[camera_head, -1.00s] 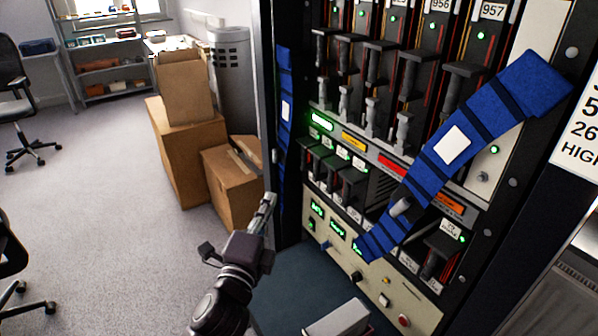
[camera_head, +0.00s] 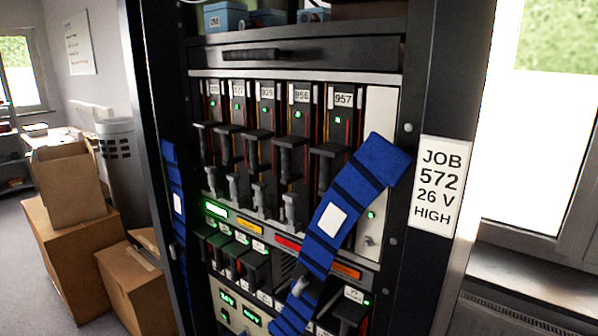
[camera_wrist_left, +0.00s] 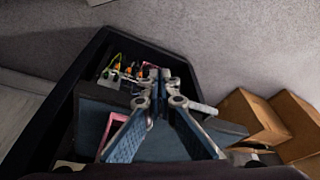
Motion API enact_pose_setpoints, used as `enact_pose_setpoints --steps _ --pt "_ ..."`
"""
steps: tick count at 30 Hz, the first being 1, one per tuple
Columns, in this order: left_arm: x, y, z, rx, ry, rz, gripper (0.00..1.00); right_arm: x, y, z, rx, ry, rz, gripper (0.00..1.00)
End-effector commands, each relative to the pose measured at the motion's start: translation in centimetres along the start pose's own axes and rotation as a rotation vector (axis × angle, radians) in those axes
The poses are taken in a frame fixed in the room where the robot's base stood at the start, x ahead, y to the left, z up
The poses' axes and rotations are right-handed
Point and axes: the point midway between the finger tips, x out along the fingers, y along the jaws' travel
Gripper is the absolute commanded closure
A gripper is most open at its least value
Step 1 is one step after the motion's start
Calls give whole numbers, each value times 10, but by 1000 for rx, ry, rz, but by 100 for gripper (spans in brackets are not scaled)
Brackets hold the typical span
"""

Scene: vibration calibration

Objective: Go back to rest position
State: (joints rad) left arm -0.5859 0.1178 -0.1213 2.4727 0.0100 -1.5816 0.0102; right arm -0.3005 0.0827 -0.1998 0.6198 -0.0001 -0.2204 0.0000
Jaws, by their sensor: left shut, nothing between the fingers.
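My left gripper (camera_wrist_left: 156,76) shows in the left wrist view, its fingertips together and nothing between them. It points towards the dark rack (camera_wrist_left: 75,82), which is seen from above with coloured wires near the fingertips. In the head view neither gripper is in sight. There the equipment rack (camera_head: 284,62) fills the middle, with a row of black-handled modules (camera_head: 258,150) and green lights. A blue strap (camera_head: 352,184) with a white label runs diagonally across its right front. Another blue strap (camera_head: 176,200) hangs at its left side.
Cardboard boxes (camera_head: 66,240) stand on the floor left of the rack, and brown boxes (camera_wrist_left: 262,118) show right of the gripper in the left wrist view. A job sign (camera_head: 439,185) is on the rack's right post. A window and radiator (camera_head: 510,320) are at the right.

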Motion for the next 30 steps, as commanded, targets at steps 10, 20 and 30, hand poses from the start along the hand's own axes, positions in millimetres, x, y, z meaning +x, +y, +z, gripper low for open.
enact_pose_setpoints --steps 10,20,30 --pt "107 0 14 14 -37 -4 100 0 -4 0 2 1 -4 60" --pt "230 4 79 26 -93 2 100 0 -5 -1 2 2 -5 60" --pt "318 7 187 40 -154 9 100 0 -4 -1 2 2 -5 60"
